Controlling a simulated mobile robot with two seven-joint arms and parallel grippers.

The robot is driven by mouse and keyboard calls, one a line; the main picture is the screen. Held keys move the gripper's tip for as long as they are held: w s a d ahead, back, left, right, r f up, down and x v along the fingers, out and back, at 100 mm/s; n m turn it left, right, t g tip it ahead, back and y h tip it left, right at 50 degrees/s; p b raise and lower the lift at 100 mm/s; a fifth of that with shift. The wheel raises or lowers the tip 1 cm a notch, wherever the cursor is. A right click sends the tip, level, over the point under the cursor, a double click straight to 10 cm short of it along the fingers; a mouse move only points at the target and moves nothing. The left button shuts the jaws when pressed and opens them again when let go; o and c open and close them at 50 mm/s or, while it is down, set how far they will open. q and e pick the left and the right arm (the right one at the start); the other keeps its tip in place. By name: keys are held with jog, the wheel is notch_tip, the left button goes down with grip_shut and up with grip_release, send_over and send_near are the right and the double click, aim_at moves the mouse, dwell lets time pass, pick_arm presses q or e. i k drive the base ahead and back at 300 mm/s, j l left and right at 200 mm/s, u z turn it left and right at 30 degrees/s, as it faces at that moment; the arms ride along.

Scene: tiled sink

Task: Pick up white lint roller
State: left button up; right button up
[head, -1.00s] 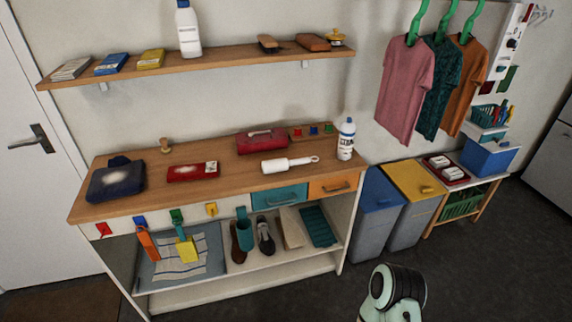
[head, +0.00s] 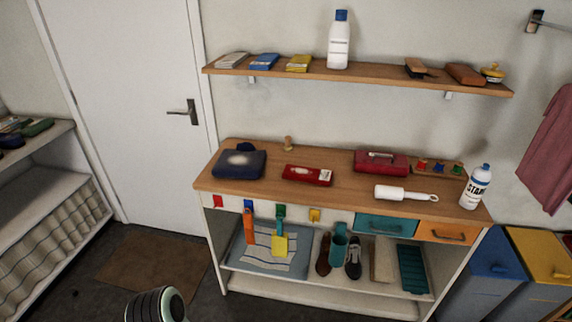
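The white lint roller (head: 392,193) lies on its side near the front right of the wooden counter top (head: 350,201), its handle with a loop end pointing right. It sits above the teal drawer and left of a white spray-type bottle with a blue cap. Nothing touches it. One of my arm links shows at the bottom left of the head view, but no gripper fingers are visible.
On the counter stand a white bottle (head: 475,187), a red box (head: 381,162), a red tray (head: 307,175) and a dark blue bag (head: 238,163). A shelf (head: 370,76) hangs above. Blue (head: 493,258) and yellow bins stand right. Floor shows at the lower left.

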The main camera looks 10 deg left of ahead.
aim_at(384, 192)
jog(key=l+u, duration=0.1)
jog(key=u, duration=0.75)
jog(key=l+u, duration=0.45)
jog(key=k+l+u, duration=0.1)
jog(key=l+u, duration=0.35)
jog(key=k+l+u, duration=0.15)
jog(key=l, duration=0.25)
jog(key=k+l+u, duration=0.15)
jog(key=l, duration=0.2)
jog(key=k+l+u, duration=0.1)
jog(key=l, duration=0.3)
